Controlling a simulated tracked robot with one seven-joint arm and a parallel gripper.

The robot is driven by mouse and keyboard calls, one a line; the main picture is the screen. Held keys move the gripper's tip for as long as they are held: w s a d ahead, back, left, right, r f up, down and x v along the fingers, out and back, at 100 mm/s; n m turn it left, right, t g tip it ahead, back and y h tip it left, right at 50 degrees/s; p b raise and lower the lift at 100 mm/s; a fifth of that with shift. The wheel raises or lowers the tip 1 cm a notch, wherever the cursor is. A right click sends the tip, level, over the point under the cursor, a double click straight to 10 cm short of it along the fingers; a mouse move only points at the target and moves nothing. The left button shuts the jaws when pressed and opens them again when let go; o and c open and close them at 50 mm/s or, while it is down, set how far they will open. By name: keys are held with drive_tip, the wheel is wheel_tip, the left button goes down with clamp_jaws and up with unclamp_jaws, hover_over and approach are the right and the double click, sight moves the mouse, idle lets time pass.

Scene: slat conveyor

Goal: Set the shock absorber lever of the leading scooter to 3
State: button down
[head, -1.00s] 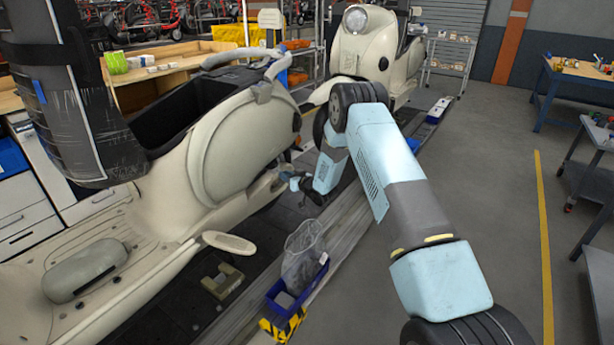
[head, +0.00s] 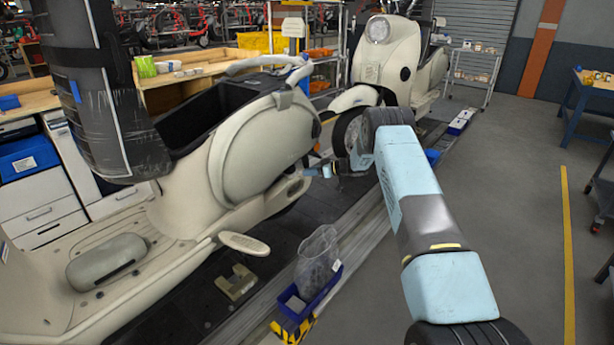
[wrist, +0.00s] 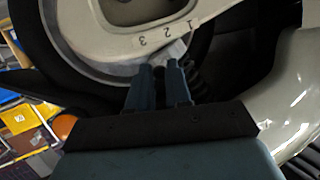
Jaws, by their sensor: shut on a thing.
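The near cream scooter (head: 235,165) fills the left of the head view. My gripper (head: 323,171) is at its far end, low by the wheel area, and small there. In the wrist view a white label (wrist: 166,33) on a pale curved part reads 3, 2, 1 from left to right. A light grey piece, apparently the shock absorber lever (wrist: 174,52), sits just below the label, around the 2 to 1 stretch. My two dark blue fingers (wrist: 160,72) are close together on it and hide much of it. Its exact number is unclear. A dark coil spring (wrist: 196,80) is just right of the fingers.
A second cream scooter (head: 385,65) stands farther back along the conveyor. A blue bin (head: 300,300) with a clear bag (head: 317,262) lies beside the near scooter. The wheel and pale bodywork crowd my gripper.

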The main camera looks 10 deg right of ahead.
drive_tip(key=shift+w+d+r, duration=0.1)
drive_tip(key=shift+w+r, duration=0.15)
drive_tip(key=shift+w, duration=0.05)
idle(0.4)
drive_tip(key=c, duration=1.1)
unclamp_jaws()
drive_tip(key=shift+f, duration=0.1)
drive_tip(key=shift+s, duration=0.1)
drive_tip(key=v, duration=1.3)
drive_tip(key=shift+d, duration=0.45)
